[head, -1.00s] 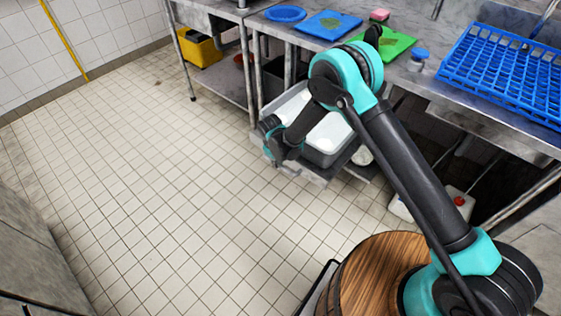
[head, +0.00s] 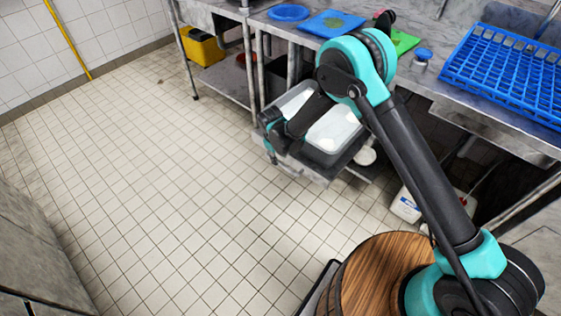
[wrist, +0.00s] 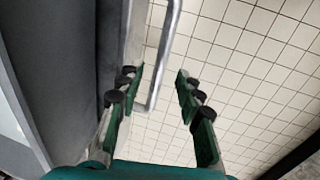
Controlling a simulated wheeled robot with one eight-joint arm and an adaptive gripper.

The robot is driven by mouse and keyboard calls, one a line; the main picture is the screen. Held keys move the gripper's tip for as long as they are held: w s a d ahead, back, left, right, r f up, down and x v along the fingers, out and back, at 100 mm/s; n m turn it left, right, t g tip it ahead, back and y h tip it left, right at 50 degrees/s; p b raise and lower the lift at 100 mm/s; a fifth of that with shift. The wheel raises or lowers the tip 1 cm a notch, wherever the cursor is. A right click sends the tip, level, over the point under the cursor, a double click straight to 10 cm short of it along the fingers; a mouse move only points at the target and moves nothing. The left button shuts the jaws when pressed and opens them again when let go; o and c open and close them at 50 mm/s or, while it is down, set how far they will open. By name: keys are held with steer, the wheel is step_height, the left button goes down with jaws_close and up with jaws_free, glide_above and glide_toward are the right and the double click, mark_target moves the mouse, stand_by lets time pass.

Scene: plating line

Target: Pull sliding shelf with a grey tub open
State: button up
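The sliding shelf (head: 312,173) juts out from under the steel counter, carrying a grey tub (head: 326,157) with a pale, bright interior. My forearm covers part of the tub in the head view. My gripper (head: 270,142) is at the shelf's front left side, its fingers hard to make out there. In the wrist view my gripper (wrist: 156,84) is open, with a gap between its green fingers. A metal bar handle (wrist: 168,50) runs into that gap and bends near the left fingers. I cannot tell whether it touches them.
A white bowl (head: 365,156) sits right of the tub. White jugs (head: 405,206) stand beneath the counter. A blue rack (head: 505,75), blue board (head: 331,23) and blue plate (head: 288,12) are on the counter (head: 430,82). The tiled floor (head: 170,190) in front is clear.

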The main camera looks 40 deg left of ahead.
step_height(320, 180, up, 8)
steer(key=s, duration=0.1)
steer(key=shift+s, duration=0.25)
steer(key=shift+r, duration=0.1)
stand_by(0.3)
steer(key=w+d+r+m, duration=0.2)
steer(key=w+d+r, duration=0.3)
steer(key=d, duration=0.4)
steer(key=w+d+r+m, duration=0.2)
steer(key=w+d+r, duration=0.3)
steer(key=d, duration=0.3)
steer(key=w+d+r+m, duration=0.2)
steer(key=w+d+r, duration=0.3)
steer(key=d, duration=0.4)
steer(key=s+d+r+m, duration=0.1)
steer(key=d+r+m, duration=0.1)
steer(key=d, duration=0.7)
steer(key=s+d+r+m+t, duration=0.1)
steer(key=d+m, duration=0.2)
steer(key=d, duration=0.6)
steer(key=s+d+r+m, duration=0.2)
steer(key=d, duration=0.7)
steer(key=s+d+f+m+t, duration=0.1)
steer(key=s+d+m, duration=0.3)
steer(key=s+d, duration=0.5)
steer(key=shift+s+d+f, duration=0.3)
steer(key=shift+d+f, duration=0.1)
steer(key=shift+d, duration=0.75)
